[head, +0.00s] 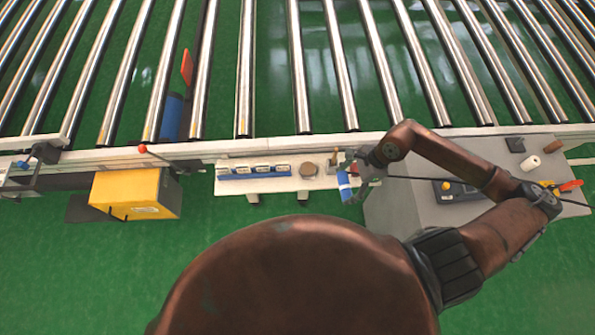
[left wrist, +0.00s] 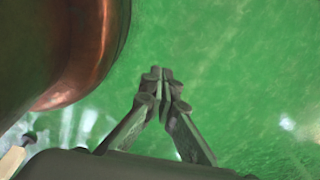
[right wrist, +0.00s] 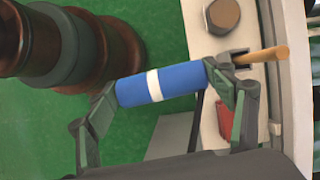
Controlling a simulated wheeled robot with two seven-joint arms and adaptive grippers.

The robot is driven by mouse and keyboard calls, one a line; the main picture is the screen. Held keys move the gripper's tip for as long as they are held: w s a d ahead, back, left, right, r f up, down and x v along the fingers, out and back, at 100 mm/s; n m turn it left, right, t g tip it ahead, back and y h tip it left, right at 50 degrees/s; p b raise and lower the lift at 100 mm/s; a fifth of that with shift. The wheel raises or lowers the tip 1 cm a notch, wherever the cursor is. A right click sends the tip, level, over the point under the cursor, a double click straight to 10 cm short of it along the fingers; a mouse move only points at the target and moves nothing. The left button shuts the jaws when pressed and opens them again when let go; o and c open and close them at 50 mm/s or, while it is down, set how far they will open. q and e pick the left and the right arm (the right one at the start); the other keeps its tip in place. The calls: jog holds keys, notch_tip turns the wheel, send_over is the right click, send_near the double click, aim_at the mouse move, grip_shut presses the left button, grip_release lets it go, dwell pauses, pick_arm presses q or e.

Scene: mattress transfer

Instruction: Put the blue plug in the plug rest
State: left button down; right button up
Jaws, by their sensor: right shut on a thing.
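The blue plug, a blue cylinder with a white band, lies lengthwise between the fingers of my right gripper (right wrist: 163,92) in the right wrist view; the plug (right wrist: 183,80) is gripped at its ends. In the head view the blue plug (head: 344,186) is at the right end of the white shelf, by my right gripper (head: 353,178). A blue rack (head: 238,176) with several light pieces is on the shelf to its left. I cannot tell for sure which thing is the plug rest. My left gripper (left wrist: 161,76) is shut and empty above green floor, outside the head view.
The white shelf (head: 290,184) also carries a brown round knob (head: 308,170), seen too in the right wrist view (right wrist: 222,16), beside a wooden handle (right wrist: 264,55). A grey cabinet (head: 400,205) stands right, a yellow box (head: 135,192) left. Conveyor rollers (head: 300,70) run behind.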

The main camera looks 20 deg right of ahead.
jog(key=shift+s+d+m, duration=0.25)
jog(key=shift+m, duration=0.15)
jog(key=shift+w, duration=0.1)
jog(key=w+d+f, duration=0.2)
jog(key=w+f, duration=0.1)
jog(key=w, duration=0.1)
jog(key=w+d+f, duration=0.1)
jog(key=w+f, duration=0.2)
jog(key=w+d+f, duration=0.2)
jog(key=w, duration=0.2)
jog(key=shift+w+d+f+b, duration=0.3)
jog(key=shift+d+f, duration=0.05)
jog(key=shift+f, duration=0.05)
jog(key=shift+w+d+f, duration=0.25)
jog(key=shift+w+f, duration=0.2)
jog(key=shift+f, duration=0.2)
notch_tip(320, 180, down, 3)
pick_arm(q)
jog(key=shift+s+f, duration=0.25)
jog(key=shift+s, duration=0.35)
jog(key=shift+f, duration=0.1)
